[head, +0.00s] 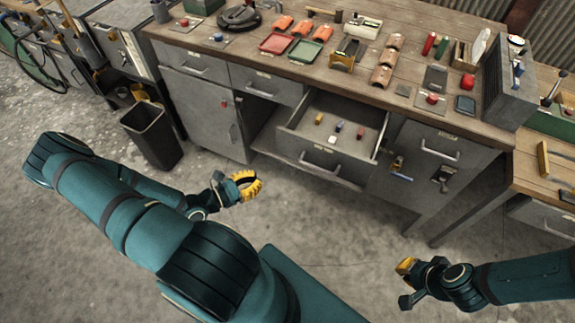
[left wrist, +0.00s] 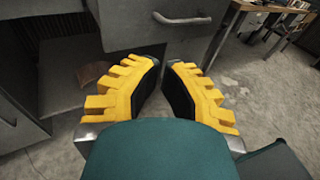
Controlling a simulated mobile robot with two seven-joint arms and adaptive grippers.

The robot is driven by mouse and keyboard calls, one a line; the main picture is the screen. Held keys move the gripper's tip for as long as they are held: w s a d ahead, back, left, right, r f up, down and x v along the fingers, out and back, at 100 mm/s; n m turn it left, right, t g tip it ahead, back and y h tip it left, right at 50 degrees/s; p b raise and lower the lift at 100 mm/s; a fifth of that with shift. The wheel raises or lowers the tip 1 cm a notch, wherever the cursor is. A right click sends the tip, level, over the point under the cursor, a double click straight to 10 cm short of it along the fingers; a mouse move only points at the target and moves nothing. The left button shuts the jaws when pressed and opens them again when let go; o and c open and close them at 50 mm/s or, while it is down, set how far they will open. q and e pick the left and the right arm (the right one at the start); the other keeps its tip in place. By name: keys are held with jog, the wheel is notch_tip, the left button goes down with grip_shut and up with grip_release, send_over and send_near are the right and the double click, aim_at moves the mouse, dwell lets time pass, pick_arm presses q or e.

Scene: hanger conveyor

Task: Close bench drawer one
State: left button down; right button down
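A grey bench drawer (head: 318,161) is pulled out of the middle of the workbench, with a few small items inside. Its bar handle (head: 320,169) is on the front face. In the left wrist view a grey front panel (left wrist: 125,22) with a bar handle (left wrist: 182,19) lies just ahead of my fingers. My left gripper (head: 249,185) is left of and in front of the drawer, touching nothing visible. Its yellow fingers (left wrist: 168,66) have a narrow gap between the tips and nothing in it. My right gripper (head: 404,282) is low at the right, fingers apart, empty.
The bench top (head: 262,72) holds trays, orange parts and tools. Other drawers and cabinet doors are shut. A black bin (head: 152,136) stands left of the bench. A wooden table (head: 540,170) is at the right. The floor before the bench is clear.

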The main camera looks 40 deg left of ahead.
aim_at(320, 117)
pick_arm(q)
jog(key=b+x, duration=0.1)
jog(key=x, duration=1.3)
jog(key=shift+a, duration=0.15)
pick_arm(e)
jog(key=shift+s+f, duration=0.2)
jog(key=shift+f, duration=0.45)
